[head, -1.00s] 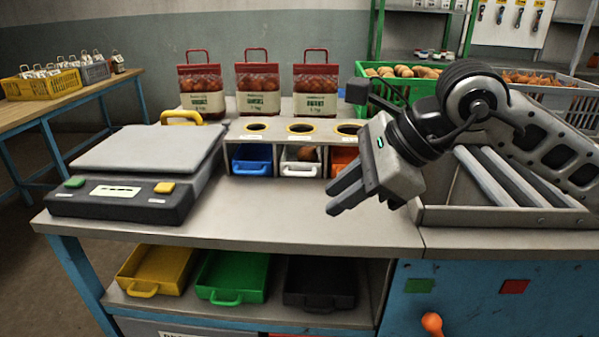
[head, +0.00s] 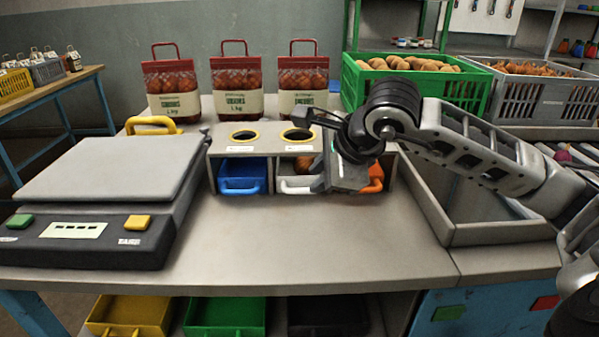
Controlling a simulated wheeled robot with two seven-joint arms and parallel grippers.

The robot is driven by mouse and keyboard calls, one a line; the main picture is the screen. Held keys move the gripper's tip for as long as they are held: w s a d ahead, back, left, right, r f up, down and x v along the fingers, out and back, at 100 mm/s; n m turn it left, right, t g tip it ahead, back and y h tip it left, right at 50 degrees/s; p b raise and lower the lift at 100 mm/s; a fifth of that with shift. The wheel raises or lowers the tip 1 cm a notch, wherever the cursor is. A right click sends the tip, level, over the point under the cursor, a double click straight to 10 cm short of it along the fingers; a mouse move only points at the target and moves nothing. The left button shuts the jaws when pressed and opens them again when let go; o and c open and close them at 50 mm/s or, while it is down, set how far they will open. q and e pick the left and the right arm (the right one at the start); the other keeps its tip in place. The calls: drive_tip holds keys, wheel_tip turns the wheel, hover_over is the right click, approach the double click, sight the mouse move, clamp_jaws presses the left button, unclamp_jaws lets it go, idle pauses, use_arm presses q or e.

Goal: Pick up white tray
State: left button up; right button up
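The white tray (head: 292,185) sits in the middle slot of the grey three-hole stand (head: 300,153). A brown round item, probably an onion or potato, shows inside it. Its right part is hidden by my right gripper. My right gripper (head: 320,183) is at the front of the stand, its fingers close to the right side of the white tray. I cannot tell whether it touches the tray or how far apart its fingers are. My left gripper is not in view.
A blue tray (head: 243,175) is in the left slot and an orange tray (head: 374,178) in the right, partly behind my gripper. A scale (head: 110,170) stands left. Filled sacks (head: 237,85) stand behind. The front bench top is clear.

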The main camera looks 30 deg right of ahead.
sight(303, 189)
drive_tip(key=x, duration=0.3)
drive_tip(key=p+x, duration=0.1)
drive_tip(key=x, duration=0.1)
drive_tip(key=shift+w+a+f, duration=0.2)
drive_tip(key=shift+a+f, duration=0.05)
drive_tip(key=shift+f, duration=0.05)
clamp_jaws()
